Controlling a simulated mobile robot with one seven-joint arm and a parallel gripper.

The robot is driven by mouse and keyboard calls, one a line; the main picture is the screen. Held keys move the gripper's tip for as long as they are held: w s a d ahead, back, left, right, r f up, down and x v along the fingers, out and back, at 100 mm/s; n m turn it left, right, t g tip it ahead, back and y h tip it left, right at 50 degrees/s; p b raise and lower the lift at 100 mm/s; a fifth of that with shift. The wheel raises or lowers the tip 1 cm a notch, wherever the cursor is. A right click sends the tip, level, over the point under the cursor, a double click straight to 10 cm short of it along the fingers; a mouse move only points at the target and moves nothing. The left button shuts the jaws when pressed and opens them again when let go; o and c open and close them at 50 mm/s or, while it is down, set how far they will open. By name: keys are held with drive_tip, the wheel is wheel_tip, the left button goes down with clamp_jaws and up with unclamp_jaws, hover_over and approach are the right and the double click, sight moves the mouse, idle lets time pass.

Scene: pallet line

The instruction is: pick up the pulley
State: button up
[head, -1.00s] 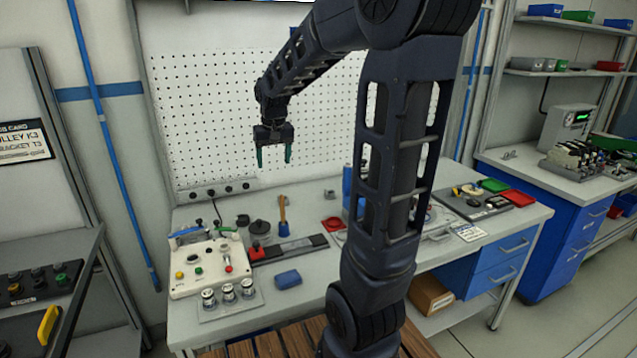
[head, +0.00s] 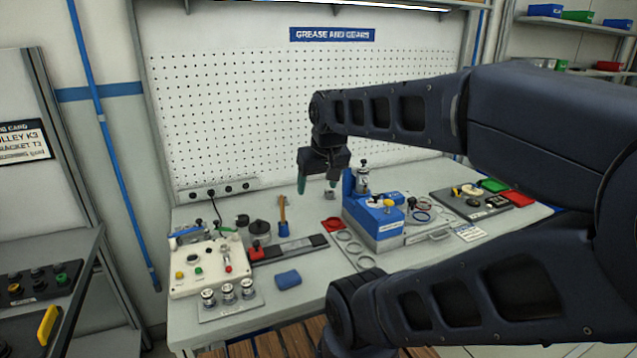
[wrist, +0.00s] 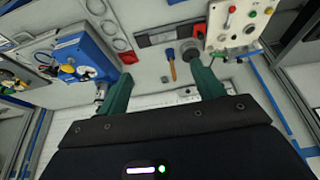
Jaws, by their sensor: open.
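I cannot tell for certain which thing is the pulley. A dark round piece (head: 260,229) with a raised middle lies on the bench at left of centre, and is the likeliest one. In the wrist view a dark round piece (wrist: 189,48) shows beyond the finger on the right. My gripper (head: 316,183) hangs above the back of the bench, right of that piece and apart from it. In the wrist view the two green fingers of my gripper (wrist: 162,72) are spread with nothing held between them.
A white control box (head: 205,266) is at left, a blue-and-grey fixture (head: 376,222) at right. A blue block (head: 287,279) lies in front. A dark tray (head: 465,205) holds small parts. A pegboard (head: 260,110) rises behind.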

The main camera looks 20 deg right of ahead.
idle(0.3)
drive_tip(key=c, duration=0.3)
drive_tip(key=shift+c, duration=0.2)
